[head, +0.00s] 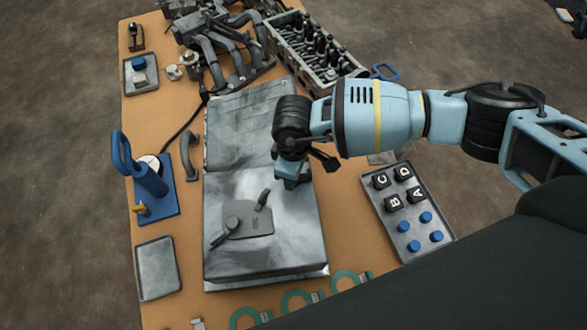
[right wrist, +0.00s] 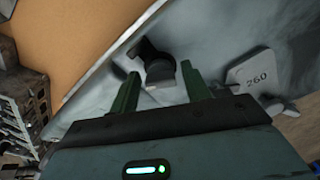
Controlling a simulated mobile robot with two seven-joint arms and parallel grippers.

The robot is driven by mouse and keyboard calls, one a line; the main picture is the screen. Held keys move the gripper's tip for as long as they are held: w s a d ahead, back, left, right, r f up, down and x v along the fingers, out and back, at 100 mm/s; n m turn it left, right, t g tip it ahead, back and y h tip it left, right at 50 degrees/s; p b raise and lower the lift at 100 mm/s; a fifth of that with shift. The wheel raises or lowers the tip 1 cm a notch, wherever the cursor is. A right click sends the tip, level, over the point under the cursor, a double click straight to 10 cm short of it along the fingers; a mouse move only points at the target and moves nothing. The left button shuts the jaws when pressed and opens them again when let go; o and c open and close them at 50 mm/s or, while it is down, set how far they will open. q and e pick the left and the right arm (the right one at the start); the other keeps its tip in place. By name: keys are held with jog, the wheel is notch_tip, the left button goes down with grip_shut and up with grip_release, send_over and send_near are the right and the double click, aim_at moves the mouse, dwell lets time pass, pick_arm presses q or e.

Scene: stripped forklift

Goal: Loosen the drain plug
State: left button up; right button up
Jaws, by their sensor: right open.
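A dark plug-like part (right wrist: 155,62) with a pale end stands near the edge of the grey metal block in the right wrist view; I take it for the drain plug. My right gripper (right wrist: 160,76) is open, with its two green fingers on either side of this part. I cannot tell whether they touch it. In the head view my right gripper (head: 291,180) is low over the right part of the grey block (head: 235,130). There the gripper and wrist mostly hide the plug. My left gripper is not in view.
A plate marked 260 (right wrist: 258,72) with small levers sits on the block, also seen in the head view (head: 248,220). A tray (head: 407,240) of lettered and blue caps lies right. A blue stand (head: 152,190) and an empty tray (head: 156,268) lie left. Engine parts (head: 313,45) crowd the back.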

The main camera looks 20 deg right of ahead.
jog(key=shift+r+p, duration=1.35)
jog(key=shift+r, duration=0.8)
jog(key=o, duration=0.6)
jog(key=shift+c, duration=0.2)
jog(key=shift+r, duration=0.1)
notch_tip(320, 180, up, 8)
jog(key=p, duration=0.3)
jog(key=shift+f, duration=0.2)
